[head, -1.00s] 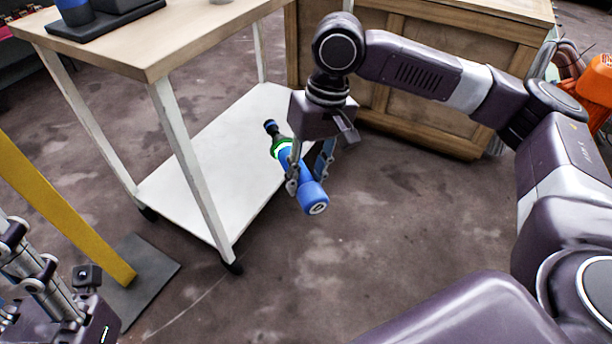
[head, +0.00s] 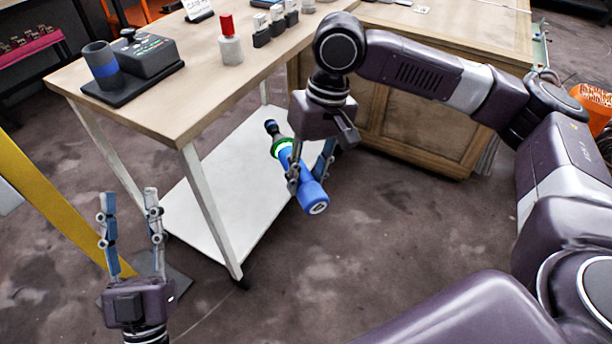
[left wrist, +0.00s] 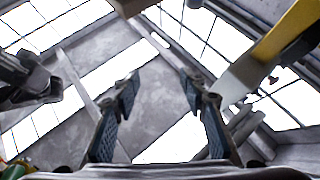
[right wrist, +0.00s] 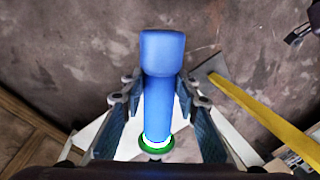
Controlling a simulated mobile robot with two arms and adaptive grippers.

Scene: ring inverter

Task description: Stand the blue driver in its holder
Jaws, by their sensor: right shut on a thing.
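The blue driver (head: 311,192) has a blue body, a green ring and a dark narrow end. My right gripper (head: 307,178) is shut around its body and holds it tilted in the air, beside the table. In the right wrist view the driver (right wrist: 160,95) lies between the two fingers, its blue end away from the palm. A dark cup with a blue band (head: 101,64), which looks like the holder, stands upright on a black base at the table's left; I see nothing standing in it. My left gripper (head: 130,200) is open and empty, fingers up, left of the table.
A dark control box (head: 145,54) shares the base with the cup. A red-capped grey piece (head: 231,48) and small dark blocks stand further along the wooden tabletop (head: 180,105). A white lower shelf (head: 225,185) and a yellow post (head: 60,205) are near the grippers. A wooden cabinet (head: 420,120) stands behind.

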